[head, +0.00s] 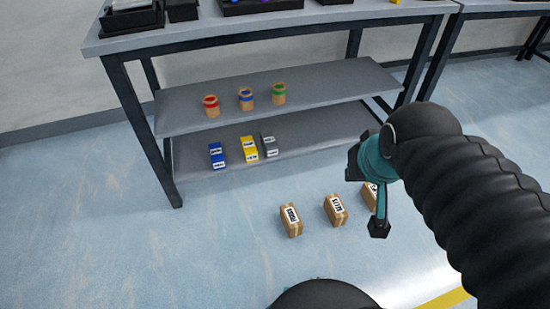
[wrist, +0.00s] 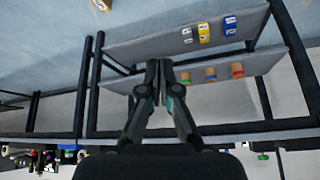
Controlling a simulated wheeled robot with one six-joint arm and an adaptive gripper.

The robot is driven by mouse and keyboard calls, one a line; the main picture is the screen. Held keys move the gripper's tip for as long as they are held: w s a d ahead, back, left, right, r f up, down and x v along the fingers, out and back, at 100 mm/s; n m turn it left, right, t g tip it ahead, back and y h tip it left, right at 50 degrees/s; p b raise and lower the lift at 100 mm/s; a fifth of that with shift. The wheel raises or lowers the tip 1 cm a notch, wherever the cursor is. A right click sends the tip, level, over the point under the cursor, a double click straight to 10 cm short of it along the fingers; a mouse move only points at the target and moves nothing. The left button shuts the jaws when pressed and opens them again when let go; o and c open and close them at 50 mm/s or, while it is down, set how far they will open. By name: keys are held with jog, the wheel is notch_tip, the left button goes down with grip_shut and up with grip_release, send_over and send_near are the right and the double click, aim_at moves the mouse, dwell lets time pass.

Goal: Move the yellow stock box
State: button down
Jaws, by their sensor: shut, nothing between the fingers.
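The yellow stock box (head: 249,149) stands on the lower shelf, between a blue box (head: 217,156) and a grey box (head: 269,146). The yellow box also shows near the top of the wrist view (wrist: 204,33), where the picture is upside down. My gripper (head: 379,228) hangs in front of the table, to the right of the shelf boxes and well apart from them. In the wrist view its two fingers (wrist: 158,70) are together with nothing between them.
Three round containers with red (head: 211,106), blue (head: 246,99) and green (head: 279,93) rims stand on the shelf above. Brown cartons (head: 291,221) stand on the floor in front, one partly hidden by my gripper. Table legs (head: 145,135) frame the shelves. The floor at left is clear.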

jog(key=w+a+f+m+t+y+b, duration=0.1)
jog(key=w+a+f+m+t+b, duration=0.15)
jog(key=w+f, duration=0.6)
jog(key=w+a+f+m+t+b, duration=0.15)
jog(key=w+a+f, duration=0.25)
jog(key=w, duration=0.9)
jog(key=w+a+f+m+t+y+b, duration=0.1)
jog(key=w+a+f+m+t+b, duration=0.15)
jog(key=w+f, duration=0.6)
jog(key=m+t+y+b, duration=0.2)
jog(key=m+t+b, duration=0.15)
jog(key=m, duration=0.25)
send_near(252, 156)
jog(key=s+d+r, duration=0.3)
jog(key=s+r, duration=0.1)
jog(key=r, duration=0.1)
notch_tip(252, 156, down, 6)
jog(key=s+m+t, duration=0.1)
jog(key=s+m, duration=0.1)
jog(key=shift+y, duration=0.4)
jog(key=x, duration=0.4)
jog(key=b+x, duration=0.1)
jog(key=x, duration=0.4)
jog(key=b+x, duration=0.1)
jog(key=x, duration=0.3)
jog(key=shift+w+a, duration=0.25)
jog(key=shift+a, duration=0.3)
